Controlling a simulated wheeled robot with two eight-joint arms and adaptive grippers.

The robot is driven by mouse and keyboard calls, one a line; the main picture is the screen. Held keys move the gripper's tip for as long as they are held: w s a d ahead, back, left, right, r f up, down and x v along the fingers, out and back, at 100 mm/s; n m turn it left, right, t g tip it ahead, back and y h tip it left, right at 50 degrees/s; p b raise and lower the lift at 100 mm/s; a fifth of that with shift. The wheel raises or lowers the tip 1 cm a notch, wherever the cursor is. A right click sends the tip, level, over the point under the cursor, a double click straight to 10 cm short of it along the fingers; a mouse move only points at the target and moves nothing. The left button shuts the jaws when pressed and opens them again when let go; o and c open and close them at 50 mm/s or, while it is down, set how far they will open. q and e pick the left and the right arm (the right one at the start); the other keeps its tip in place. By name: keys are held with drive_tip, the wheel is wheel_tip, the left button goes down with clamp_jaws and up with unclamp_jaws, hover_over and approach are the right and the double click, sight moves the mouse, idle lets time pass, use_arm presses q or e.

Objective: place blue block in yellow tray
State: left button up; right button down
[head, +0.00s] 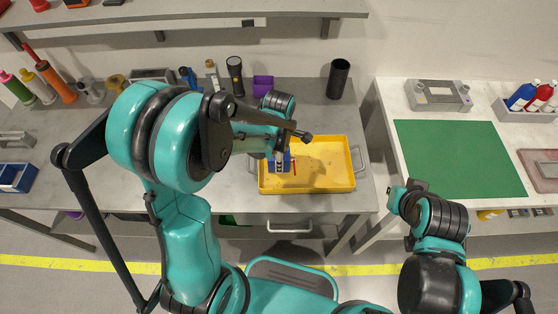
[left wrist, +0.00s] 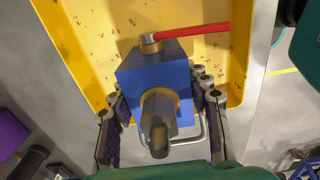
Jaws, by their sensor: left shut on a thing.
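The blue block (head: 283,166) has a brass fitting, a grey stem and a red lever; it shows large in the left wrist view (left wrist: 152,72). My left gripper (left wrist: 160,95) is shut on it, with a finger on each side. In the head view the block is over the left part of the yellow tray (head: 325,168); I cannot tell if it touches the tray floor. The left fingers are partly hidden by the arm there. The tray floor also shows in the left wrist view (left wrist: 88,32), with small dark specks. My right gripper (head: 408,190) is at the right table's front edge, fingers unclear.
A black cup (head: 339,78), a purple bin (head: 263,85) and a black flashlight (head: 235,75) stand behind the tray. A green mat (head: 460,158) lies bare on the right table, with a grey device (head: 438,96) behind it. A gap separates the two tables.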

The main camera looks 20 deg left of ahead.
use_arm(q)
drive_tip(key=shift+f, duration=0.35)
drive_tip(key=shift+f, duration=0.2)
drive_tip(key=o, duration=1.6)
drive_tip(key=shift+c, duration=0.2)
drive_tip(key=shift+r, duration=0.15)
